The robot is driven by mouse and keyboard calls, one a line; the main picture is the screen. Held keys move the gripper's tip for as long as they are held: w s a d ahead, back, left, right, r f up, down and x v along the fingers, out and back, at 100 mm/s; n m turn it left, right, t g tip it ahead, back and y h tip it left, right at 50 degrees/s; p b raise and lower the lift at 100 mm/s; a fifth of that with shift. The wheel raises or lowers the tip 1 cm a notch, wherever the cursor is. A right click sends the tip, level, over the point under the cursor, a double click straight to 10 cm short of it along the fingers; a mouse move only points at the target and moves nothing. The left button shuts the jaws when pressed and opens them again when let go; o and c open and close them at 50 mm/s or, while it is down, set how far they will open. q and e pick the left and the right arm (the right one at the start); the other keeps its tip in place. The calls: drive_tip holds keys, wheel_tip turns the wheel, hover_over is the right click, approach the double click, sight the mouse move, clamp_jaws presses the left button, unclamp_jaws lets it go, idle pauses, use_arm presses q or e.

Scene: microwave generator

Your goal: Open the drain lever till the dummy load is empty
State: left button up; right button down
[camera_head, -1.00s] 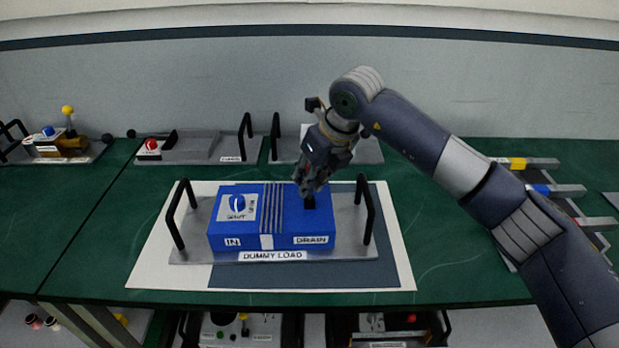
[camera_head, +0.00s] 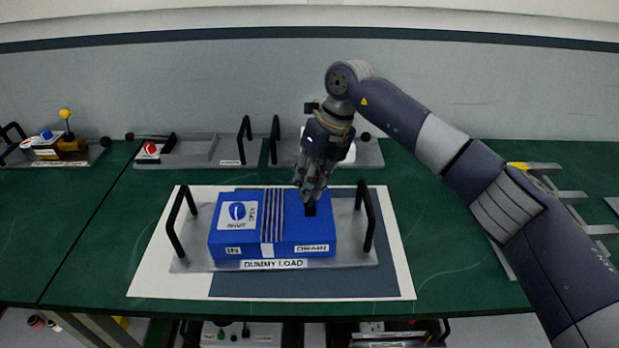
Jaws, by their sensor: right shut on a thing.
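The dummy load is a blue box (camera_head: 290,237) on a grey metal plate (camera_head: 200,262) labelled DUMMY LOAD, with a black handle at each side. IN and DRAIN labels are on its front face. A blue knob (camera_head: 237,211) sits on a white OPEN/SHUT plate at the top left. A small black drain lever (camera_head: 310,210) stands on the top right part of the box. My right gripper (camera_head: 309,198) points down from above and is shut on the drain lever, its fingers partly hiding it. My left gripper is not in view. The water level inside cannot be seen.
The plate rests on a white and dark mat (camera_head: 160,270) on the green bench (camera_head: 460,270). Other modules stand along the back, including one with a red knob (camera_head: 151,148). Metal bars lie at the right behind my arm. The bench left of the mat is clear.

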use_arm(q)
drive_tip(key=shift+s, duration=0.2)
use_arm(e)
drive_tip(key=c, duration=1.4)
unclamp_jaws()
drive_tip(key=v, duration=1.2)
